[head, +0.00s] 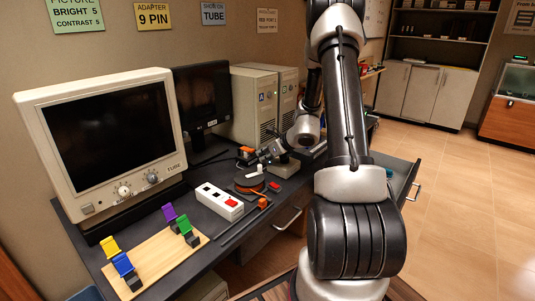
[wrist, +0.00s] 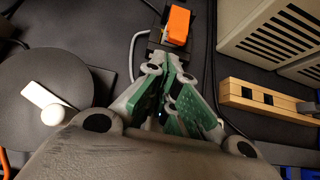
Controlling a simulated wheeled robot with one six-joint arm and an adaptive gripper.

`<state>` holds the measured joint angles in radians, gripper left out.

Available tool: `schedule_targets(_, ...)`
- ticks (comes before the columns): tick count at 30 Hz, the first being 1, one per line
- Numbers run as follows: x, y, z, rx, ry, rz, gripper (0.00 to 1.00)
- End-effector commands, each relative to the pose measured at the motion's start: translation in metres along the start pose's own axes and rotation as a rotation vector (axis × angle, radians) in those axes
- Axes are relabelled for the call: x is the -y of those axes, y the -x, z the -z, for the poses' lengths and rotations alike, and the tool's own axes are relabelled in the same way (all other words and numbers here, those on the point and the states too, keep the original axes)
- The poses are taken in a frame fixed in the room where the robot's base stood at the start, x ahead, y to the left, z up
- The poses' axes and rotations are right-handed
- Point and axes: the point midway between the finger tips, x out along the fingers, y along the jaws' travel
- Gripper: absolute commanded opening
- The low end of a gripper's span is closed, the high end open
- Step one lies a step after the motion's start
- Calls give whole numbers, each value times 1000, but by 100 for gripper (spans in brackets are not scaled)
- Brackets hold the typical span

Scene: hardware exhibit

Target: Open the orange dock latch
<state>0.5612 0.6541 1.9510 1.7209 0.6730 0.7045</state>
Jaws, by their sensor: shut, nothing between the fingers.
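The orange dock latch (wrist: 178,25) is a small orange block on a dark dock (wrist: 168,45) near the top of the wrist view. It also shows as a small orange piece (head: 247,149) on the desk in the head view. My gripper (wrist: 172,66) is shut and empty, its green-padded fingers together. Its tips are just below the latch in the wrist picture, over or against the near edge of the dock; I cannot tell whether they touch. In the head view my gripper (head: 265,156) is small and just right of the latch.
A dark disc (wrist: 35,110) with a white lever lies left of my gripper. A wooden slotted rack (wrist: 265,100) and beige computer towers (head: 255,100) stand nearby. A white power strip (head: 218,201), a monitor (head: 105,140) and a board with coloured clips (head: 155,262) are on the desk.

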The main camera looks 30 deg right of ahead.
Motion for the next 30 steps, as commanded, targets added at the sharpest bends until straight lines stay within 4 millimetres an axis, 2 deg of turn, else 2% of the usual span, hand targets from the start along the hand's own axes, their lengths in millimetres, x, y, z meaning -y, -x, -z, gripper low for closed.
schedule_targets(3, 0, -22, 0, -1, 0, -2, 0)
schedule_targets(10, 0, -45, 0, -1, 1, 0, 0)
schedule_targets(23, 0, -48, 0, -1, 1, 0, 0)
schedule_targets(30, -3, -39, 1, -41, 3, 0, 0)
